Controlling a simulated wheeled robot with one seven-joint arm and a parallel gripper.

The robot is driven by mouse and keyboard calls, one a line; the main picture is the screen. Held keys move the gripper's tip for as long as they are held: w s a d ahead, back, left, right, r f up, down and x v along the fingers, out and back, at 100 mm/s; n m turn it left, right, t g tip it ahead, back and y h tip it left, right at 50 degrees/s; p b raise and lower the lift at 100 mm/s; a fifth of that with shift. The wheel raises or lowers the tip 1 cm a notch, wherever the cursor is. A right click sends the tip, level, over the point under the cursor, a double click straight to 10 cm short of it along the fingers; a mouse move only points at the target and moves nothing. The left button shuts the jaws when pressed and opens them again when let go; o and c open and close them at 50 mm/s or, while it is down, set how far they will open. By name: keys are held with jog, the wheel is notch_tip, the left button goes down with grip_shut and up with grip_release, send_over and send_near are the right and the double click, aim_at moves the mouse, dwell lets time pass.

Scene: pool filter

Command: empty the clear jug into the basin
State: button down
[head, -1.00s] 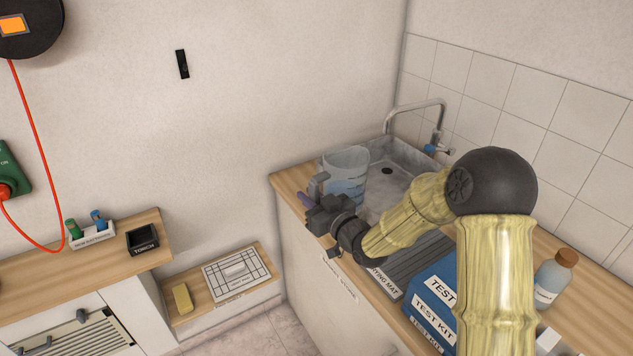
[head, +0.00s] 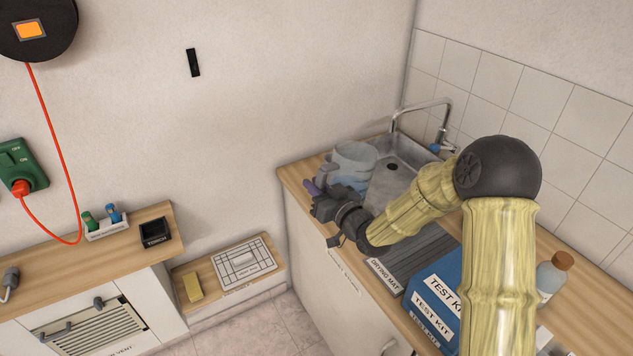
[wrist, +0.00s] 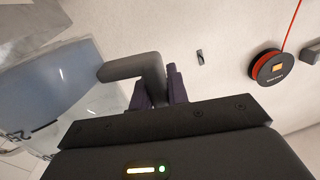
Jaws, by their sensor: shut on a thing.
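The clear jug (head: 352,158) is at the near left end of the basin in the head view, tilted over toward the basin. Bluish water shows inside it. In the wrist view the jug (wrist: 60,85) fills the left side, with its grey handle (wrist: 135,68) running to the fingers. My gripper (wrist: 163,92) is shut on this handle. In the head view my gripper (head: 318,190) is left of the jug, over the counter's front edge. The steel basin (head: 405,160) is set into the counter, with a dark drain (head: 392,166). The jug hides part of the basin.
A tap (head: 440,125) stands behind the basin. A drying mat (head: 400,262), a blue test kit box (head: 437,295) and a bottle with a brown cap (head: 552,275) are on the counter to the right. A tiled wall (head: 500,85) bounds the back.

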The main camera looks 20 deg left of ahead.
aim_at(335, 158)
jog(key=shift+w+d+r+m+p, duration=0.15)
jog(key=shift+r+m+p, duration=0.9)
jog(key=shift+p, duration=0.75)
jog(key=shift+w+d+r+m+p, duration=0.1)
jog(key=shift+r+m+p, duration=0.55)
jog(key=shift+r+p, duration=0.95)
jog(key=shift+w+d+f+m+p, duration=0.1)
jog(key=shift+f+m+p, duration=0.15)
jog(key=shift+p, duration=0.45)
jog(key=shift+w+d+f+m+p, duration=0.25)
jog(key=shift+w+d+m+p, duration=0.25)
jog(key=shift+m+p, duration=0.6)
jog(key=shift+w+d+m+p, duration=0.15)
jog(key=shift+w+m+p, duration=0.2)
jog(key=shift+m+p, duration=0.15)
jog(key=w+d+m+p, duration=0.1)
jog(key=p, duration=0.1)
jog(key=w+d+r+m+p, duration=0.1)
jog(key=m+p, duration=0.1)
jog(key=shift+w+r, duration=0.25)
jog(key=shift+f, duration=0.3)
jog(key=shift+w+d+r+m, duration=0.35)
jog(key=shift+w+d+m, duration=0.15)
jog(key=shift+m, duration=0.1)
jog(key=shift+w+d+r+m, duration=0.3)
jog(key=shift+w+d+m, duration=0.15)
jog(key=shift+w+m, duration=0.1)
jog(key=shift+w+d+r+m, duration=0.15)
jog(key=shift+w+d+m, duration=0.3)
jog(key=shift+w+m, duration=0.05)
